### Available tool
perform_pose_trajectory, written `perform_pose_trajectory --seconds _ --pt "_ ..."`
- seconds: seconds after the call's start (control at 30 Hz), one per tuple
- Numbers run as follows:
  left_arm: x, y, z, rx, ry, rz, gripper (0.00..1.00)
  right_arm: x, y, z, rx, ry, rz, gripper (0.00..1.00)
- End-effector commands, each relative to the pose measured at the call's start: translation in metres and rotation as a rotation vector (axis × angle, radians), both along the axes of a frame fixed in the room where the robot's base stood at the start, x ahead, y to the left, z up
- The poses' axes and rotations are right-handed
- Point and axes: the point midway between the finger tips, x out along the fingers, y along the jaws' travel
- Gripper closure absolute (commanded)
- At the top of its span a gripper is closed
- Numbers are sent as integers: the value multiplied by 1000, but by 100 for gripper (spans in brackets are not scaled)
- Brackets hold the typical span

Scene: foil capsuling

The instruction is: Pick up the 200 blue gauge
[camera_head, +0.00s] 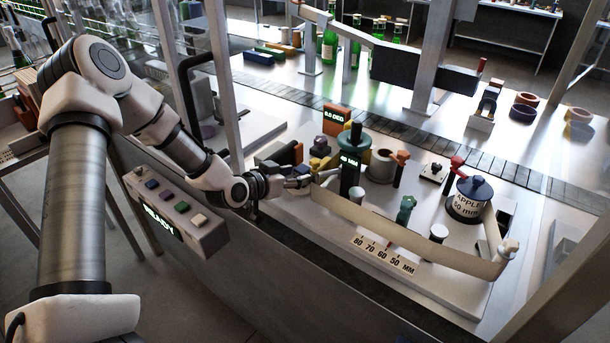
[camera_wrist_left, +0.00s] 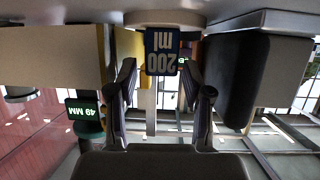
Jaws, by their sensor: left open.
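The blue gauge (camera_wrist_left: 160,52), marked 200 ml, shows upside down in the left wrist view, at the top centre. My left gripper (camera_wrist_left: 161,78) is open, with one finger on each side of the space below the gauge in that picture. I cannot tell whether the fingers touch it. In the head view my left gripper (camera_head: 303,177) is at the far left part of the grey station panel, beside the green 49 mm display post (camera_head: 350,172). I cannot make out the blue gauge in the head view. My right gripper is not in view.
A yellow block (camera_wrist_left: 128,45) and a large black block (camera_wrist_left: 265,80) stand close to the gauge. A cream guard band (camera_head: 400,232) crosses the panel front. An orange display (camera_head: 336,118) is behind. A button box (camera_head: 178,208) is at the panel's left.

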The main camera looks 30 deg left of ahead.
Motion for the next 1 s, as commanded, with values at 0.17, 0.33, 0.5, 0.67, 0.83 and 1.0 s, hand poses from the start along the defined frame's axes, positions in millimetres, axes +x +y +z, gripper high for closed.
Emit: perform_pose_trajectory --seconds 0.17,0.33,0.5,0.67,0.83,1.0 --pt "29 -5 -11 6 1 -2 50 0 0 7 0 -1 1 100" --pt "37 -6 -15 0 0 -1 50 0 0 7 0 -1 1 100" --pt "37 -6 -15 -1 0 0 71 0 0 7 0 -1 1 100" --pt "36 -6 -15 0 0 0 98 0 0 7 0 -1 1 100" --pt "36 -6 -15 0 1 0 100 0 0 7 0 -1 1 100" --pt "36 -6 -10 -1 0 0 100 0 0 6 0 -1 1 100"
